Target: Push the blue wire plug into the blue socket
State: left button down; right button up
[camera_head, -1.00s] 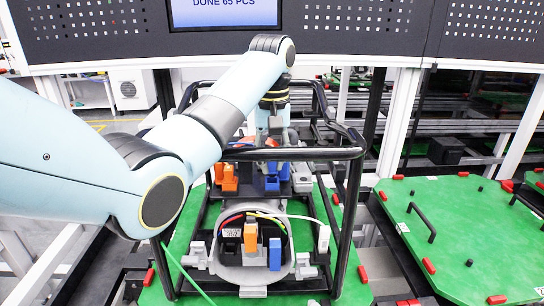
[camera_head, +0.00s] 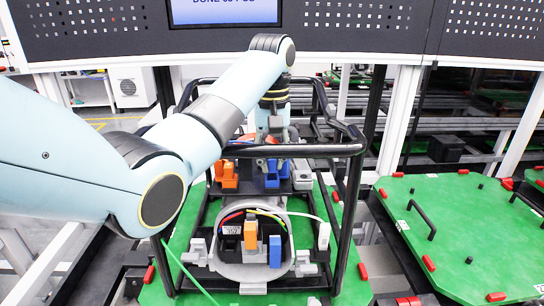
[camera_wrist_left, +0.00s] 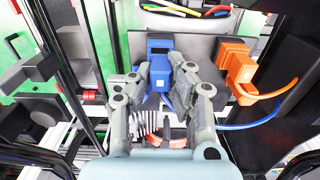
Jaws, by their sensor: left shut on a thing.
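My left gripper (camera_wrist_left: 164,82) is shut on the blue wire plug (camera_wrist_left: 160,74), with one finger on each side. In the left wrist view the plug lines up with the blue socket (camera_wrist_left: 159,44) on a grey plate and appears to meet it. I cannot tell how deep it sits. A blue wire (camera_wrist_left: 250,122) runs from behind the fingers to the right. In the head view my left gripper (camera_head: 272,158) comes down over blue parts (camera_head: 272,180) behind the black frame bar, which partly hides them. My right gripper is not in view.
An orange plug (camera_wrist_left: 243,66) with an orange wire sits close to the right of the gripper. A black tubular frame (camera_head: 352,200) surrounds the work. A ring housing with an orange block (camera_head: 250,234) and a blue block (camera_head: 275,251) stands nearer. A green pallet (camera_head: 470,230) lies right.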

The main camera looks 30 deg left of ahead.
pick_arm(q)
jog(key=shift+f, duration=0.9)
jog(key=c, duration=1.2)
grip_release()
jog(key=shift+r, duration=0.1)
